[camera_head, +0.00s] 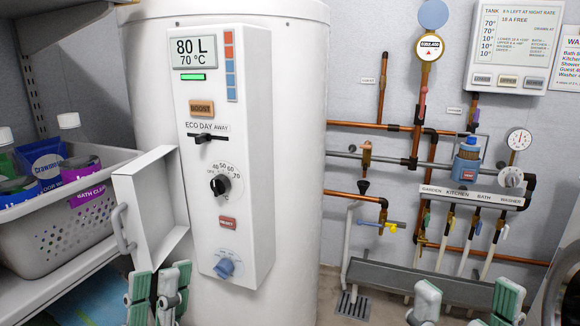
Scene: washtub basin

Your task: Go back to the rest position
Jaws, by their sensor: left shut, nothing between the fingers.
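My left gripper (160,285) is at the bottom left of the head view, below the open white panel door (152,212) on the water tank's control panel. Its green-padded fingers are close together with nothing between them. The lower parts of both grippers are cut off by the frame's edge.
A white tank (295,150) carries a control panel (235,130) with knobs. A grey basket (60,225) of bottles stands on a shelf at left. Copper pipes with valves, a gauge (519,139) and a trough (420,283) line the right wall. A floor drain (352,305) lies below.

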